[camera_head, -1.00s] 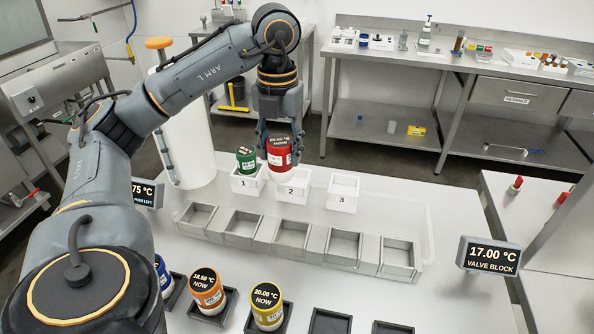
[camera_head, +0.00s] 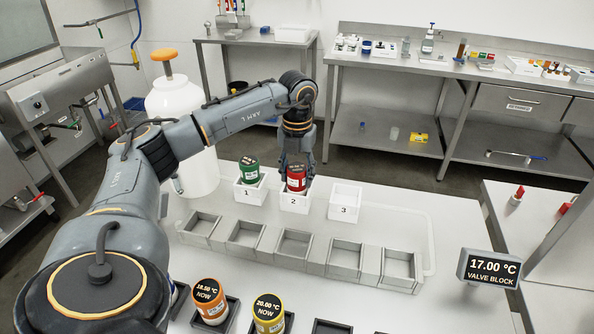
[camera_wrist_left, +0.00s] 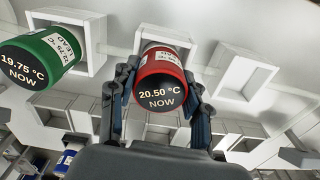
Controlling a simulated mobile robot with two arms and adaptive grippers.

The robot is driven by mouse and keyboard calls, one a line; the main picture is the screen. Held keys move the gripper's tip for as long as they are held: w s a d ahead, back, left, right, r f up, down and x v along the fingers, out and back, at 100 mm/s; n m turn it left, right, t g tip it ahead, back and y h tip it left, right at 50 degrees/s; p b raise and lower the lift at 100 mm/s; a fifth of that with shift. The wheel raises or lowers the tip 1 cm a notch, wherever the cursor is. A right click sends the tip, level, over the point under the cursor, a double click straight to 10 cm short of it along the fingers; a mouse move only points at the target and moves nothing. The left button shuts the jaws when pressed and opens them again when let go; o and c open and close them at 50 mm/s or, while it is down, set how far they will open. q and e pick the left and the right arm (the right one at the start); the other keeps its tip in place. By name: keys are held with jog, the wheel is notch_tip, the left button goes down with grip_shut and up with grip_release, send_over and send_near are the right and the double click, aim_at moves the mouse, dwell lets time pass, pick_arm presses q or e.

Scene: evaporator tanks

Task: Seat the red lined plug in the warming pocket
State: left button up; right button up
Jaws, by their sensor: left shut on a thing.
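The red plug (camera_head: 296,179), with a white label and a black top reading 20.50 °C NOW, is upright at the white pocket marked 2 (camera_head: 295,203). Its lower end appears to be in the pocket's opening; how deep I cannot tell. My left gripper (camera_head: 295,168) comes down from above and is shut on the red plug. In the left wrist view the fingers (camera_wrist_left: 160,95) lie on both sides of the red plug (camera_wrist_left: 162,77), in front of the white pocket. No pocket is labelled as warming. My right gripper is not in view.
A green plug (camera_head: 250,172) stands in the white pocket marked 1. The white pocket marked 3 (camera_head: 344,208) is empty. Empty grey pockets (camera_head: 293,246) line the tray. Orange (camera_head: 210,302) and yellow (camera_head: 268,315) plugs stand in front. A valve block display (camera_head: 490,268) reads 17.00 °C.

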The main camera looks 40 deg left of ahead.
pick_arm(q)
jog(key=o, duration=1.3)
jog(key=shift+f, duration=0.1)
notch_tip(320, 180, up, 12)
jog(key=shift+d+r+b, duration=0.1)
jog(key=shift+r+b, duration=0.1)
jog(key=shift+b, duration=0.1)
